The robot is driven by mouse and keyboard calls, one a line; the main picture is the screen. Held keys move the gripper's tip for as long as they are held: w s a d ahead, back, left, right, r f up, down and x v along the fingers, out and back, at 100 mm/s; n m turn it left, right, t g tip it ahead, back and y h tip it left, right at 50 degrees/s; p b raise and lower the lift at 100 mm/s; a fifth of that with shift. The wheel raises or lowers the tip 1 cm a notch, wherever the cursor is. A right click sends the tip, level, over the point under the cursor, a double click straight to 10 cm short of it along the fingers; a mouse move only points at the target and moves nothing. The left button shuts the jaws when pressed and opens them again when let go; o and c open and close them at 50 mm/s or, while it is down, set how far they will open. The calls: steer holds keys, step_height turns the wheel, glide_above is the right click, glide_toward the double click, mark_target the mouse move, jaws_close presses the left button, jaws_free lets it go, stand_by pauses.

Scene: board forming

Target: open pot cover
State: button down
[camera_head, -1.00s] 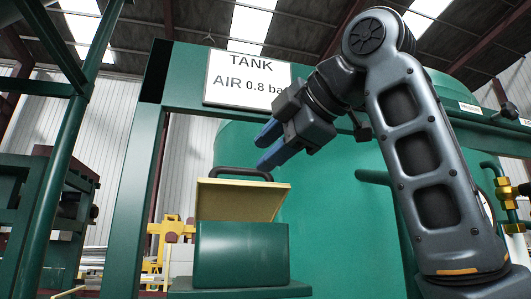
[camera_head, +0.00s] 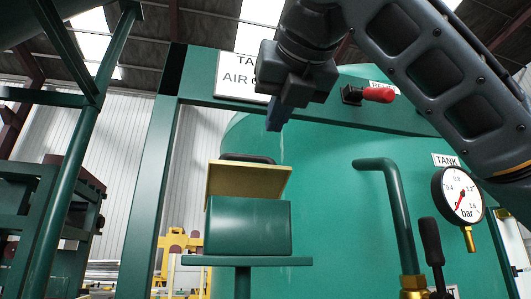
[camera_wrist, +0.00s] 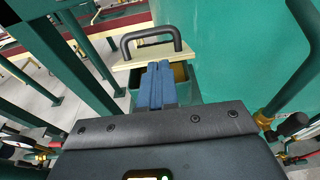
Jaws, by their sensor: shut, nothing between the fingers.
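The pot is a green box (camera_head: 248,229) on a small green stand, left of centre in the head view. Its pale yellow cover (camera_head: 248,181) is tilted up on the box, with a dark handle (camera_head: 247,158) on top. In the wrist view the cover (camera_wrist: 126,64) and its handle (camera_wrist: 150,38) lie beyond my fingertips, and the box (camera_wrist: 186,86) shows an opening below the cover. My gripper (camera_head: 276,118) has blue fingers pressed together and empty. It points down, above and a little right of the handle, apart from it in the head view. The fingers (camera_wrist: 160,70) hide part of the box.
A large green tank (camera_head: 330,230) stands behind. A bent green pipe (camera_head: 400,225), a pressure gauge (camera_head: 459,196) and a red-handled valve (camera_head: 378,95) are at right. A green frame post (camera_head: 150,190) rises at left.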

mark_target(244, 181)
steer(key=p+x, duration=0.2)
steer(key=x, duration=0.7)
steer(key=shift+w+a, duration=0.15)
steer(key=shift+w, duration=0.2)
